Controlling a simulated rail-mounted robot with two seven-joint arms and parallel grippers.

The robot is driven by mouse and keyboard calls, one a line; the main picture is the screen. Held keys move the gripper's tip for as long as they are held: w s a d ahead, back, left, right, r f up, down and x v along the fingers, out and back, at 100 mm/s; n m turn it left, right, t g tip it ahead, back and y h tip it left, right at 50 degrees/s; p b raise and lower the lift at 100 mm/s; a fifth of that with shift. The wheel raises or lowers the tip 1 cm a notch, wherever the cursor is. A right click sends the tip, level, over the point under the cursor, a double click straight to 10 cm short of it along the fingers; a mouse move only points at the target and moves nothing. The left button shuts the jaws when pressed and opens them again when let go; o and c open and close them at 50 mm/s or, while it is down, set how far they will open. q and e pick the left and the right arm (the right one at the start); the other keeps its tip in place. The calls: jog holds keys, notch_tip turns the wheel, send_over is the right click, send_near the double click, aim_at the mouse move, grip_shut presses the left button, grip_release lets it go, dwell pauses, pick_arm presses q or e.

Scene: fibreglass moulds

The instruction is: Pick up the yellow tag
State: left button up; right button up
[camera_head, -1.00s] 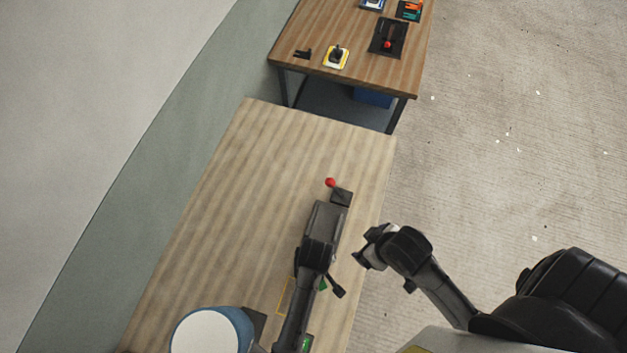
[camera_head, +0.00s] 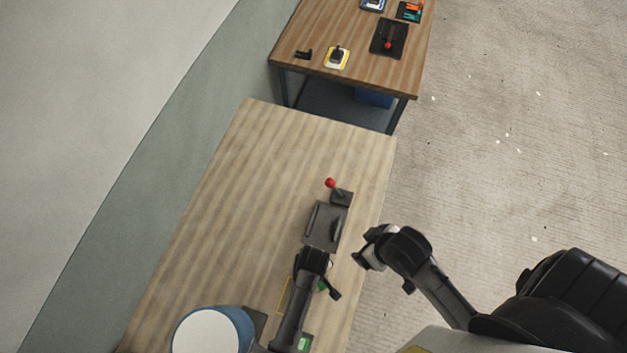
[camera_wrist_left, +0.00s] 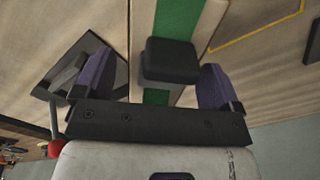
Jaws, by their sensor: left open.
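I cannot make out a solid yellow tag in either view. A thin yellow outline (camera_head: 285,296) lies on the near wooden table, and it also shows at the upper right of the left wrist view (camera_wrist_left: 258,32). My left gripper (camera_head: 313,262) is over this table, to the upper right of the outline. In the left wrist view its two purple fingers (camera_wrist_left: 153,82) are spread apart. A black block (camera_wrist_left: 170,60) shows between them, in front of a green strip (camera_wrist_left: 190,22); whether they touch it I cannot tell. My right gripper (camera_head: 366,252) hangs beside the table's right edge, its jaws unclear.
A dark plate with raised bars (camera_head: 325,225) and a red-knobbed lever (camera_head: 331,184) stand beyond my left gripper. A blue-and-white round container (camera_head: 212,332) is at the near left. The table's far left is clear. A second table (camera_head: 365,75) holds several small items.

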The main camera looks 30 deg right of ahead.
pick_arm(q)
jog(key=c, duration=1.2)
jog(key=shift+r, duration=0.1)
